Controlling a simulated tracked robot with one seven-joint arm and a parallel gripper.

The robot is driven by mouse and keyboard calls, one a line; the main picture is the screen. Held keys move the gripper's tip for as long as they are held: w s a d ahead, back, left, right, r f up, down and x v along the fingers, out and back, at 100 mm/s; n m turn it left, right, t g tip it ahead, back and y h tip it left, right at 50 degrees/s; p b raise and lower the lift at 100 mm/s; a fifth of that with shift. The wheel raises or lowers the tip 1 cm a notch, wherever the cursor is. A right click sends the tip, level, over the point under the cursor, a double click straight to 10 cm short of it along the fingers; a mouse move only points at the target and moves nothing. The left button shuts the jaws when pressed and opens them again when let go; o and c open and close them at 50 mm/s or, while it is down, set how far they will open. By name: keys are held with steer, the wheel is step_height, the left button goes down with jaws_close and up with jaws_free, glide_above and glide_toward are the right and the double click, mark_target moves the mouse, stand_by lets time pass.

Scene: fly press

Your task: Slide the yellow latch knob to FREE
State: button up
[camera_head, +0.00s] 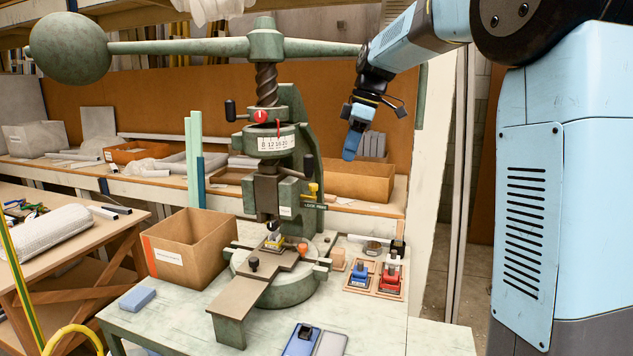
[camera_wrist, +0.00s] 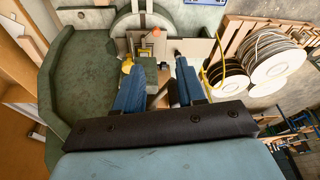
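The yellow latch knob (camera_head: 314,189) stands on the right side of the green fly press (camera_head: 297,136), above a small dark label (camera_head: 314,206) whose lettering is too small to read surely. A yellow piece, probably this knob (camera_wrist: 127,65), shows by the left fingertip in the wrist view. My gripper (camera_head: 351,146) hangs up and to the right of the knob, apart from it, pointing down. In the wrist view my gripper (camera_wrist: 160,66) has its two blue fingers apart with nothing between them.
The press's long bar (camera_head: 180,47) with a ball weight (camera_head: 70,47) reaches left overhead. A cardboard box (camera_head: 190,246) and blue block (camera_head: 137,298) stand left on the table. Red and blue tools (camera_head: 390,276) sit in wooden trays at right. White reels (camera_wrist: 268,55) show in the wrist view.

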steer(key=w+a+f+n+g, duration=0.1)
steer(key=w+a+f+n, duration=0.15)
steer(key=w, duration=0.35)
steer(key=w+a+f+n+g, duration=0.1)
steer(key=w+a+f+n, duration=0.15)
steer(key=w+n, duration=0.2)
steer(key=shift+m+y, duration=0.3)
steer(key=shift+y, duration=0.2)
steer(key=shift+w+x, duration=0.15)
steer(key=shift+x, duration=1.65)
steer(key=shift+w+x, duration=0.15)
steer(key=shift+x, duration=1.65)
jaws_close()
